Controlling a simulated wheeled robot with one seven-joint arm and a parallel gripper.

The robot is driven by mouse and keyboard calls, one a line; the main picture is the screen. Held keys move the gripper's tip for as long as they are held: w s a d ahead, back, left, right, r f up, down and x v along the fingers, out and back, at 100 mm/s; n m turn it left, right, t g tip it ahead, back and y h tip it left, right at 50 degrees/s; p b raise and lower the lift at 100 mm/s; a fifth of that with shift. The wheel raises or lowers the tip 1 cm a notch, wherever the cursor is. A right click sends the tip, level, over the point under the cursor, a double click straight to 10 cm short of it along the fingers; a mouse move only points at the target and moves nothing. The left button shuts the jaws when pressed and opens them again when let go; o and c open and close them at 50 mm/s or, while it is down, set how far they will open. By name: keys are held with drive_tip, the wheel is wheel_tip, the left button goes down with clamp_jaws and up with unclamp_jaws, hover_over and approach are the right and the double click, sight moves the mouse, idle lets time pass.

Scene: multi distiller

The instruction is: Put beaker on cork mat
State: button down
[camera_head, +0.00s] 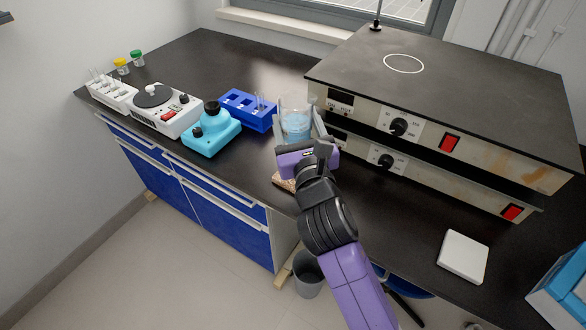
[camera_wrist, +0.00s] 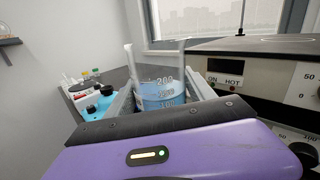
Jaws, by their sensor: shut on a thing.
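The beaker (camera_head: 297,120) is clear glass with pale blue liquid in it. My gripper (camera_head: 301,132) is shut on it, one finger on each side, and it stands upright between the fingers. The beaker also shows in the wrist view (camera_wrist: 162,97), with printed volume marks. The cork mat (camera_head: 284,181) shows only as a small brown edge near the front of the bench, below and left of my gripper, which hides most of it. I cannot tell the beaker's height above the bench.
Two stacked hot plates (camera_head: 440,130) stand close on the right. A blue tube rack (camera_head: 246,111) and a turquoise device (camera_head: 211,130) stand close on the left, with a white stirrer (camera_head: 165,112) beyond. A white pad (camera_head: 463,257) lies at the front right.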

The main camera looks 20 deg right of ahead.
wheel_tip(320, 180, down, 13)
drive_tip(key=b, duration=0.5)
drive_tip(key=shift+d+r+b, duration=0.1)
drive_tip(key=shift+r+b, duration=0.1)
drive_tip(key=shift+b, duration=0.15)
drive_tip(key=shift+f, duration=0.1)
drive_tip(key=shift+c, duration=1.6)
unclamp_jaws()
drive_tip(key=shift+f, duration=0.1)
drive_tip(key=shift+r, duration=0.2)
drive_tip(key=v, duration=1.1)
drive_tip(key=shift+s+f, duration=0.1)
drive_tip(key=shift+s, duration=0.4)
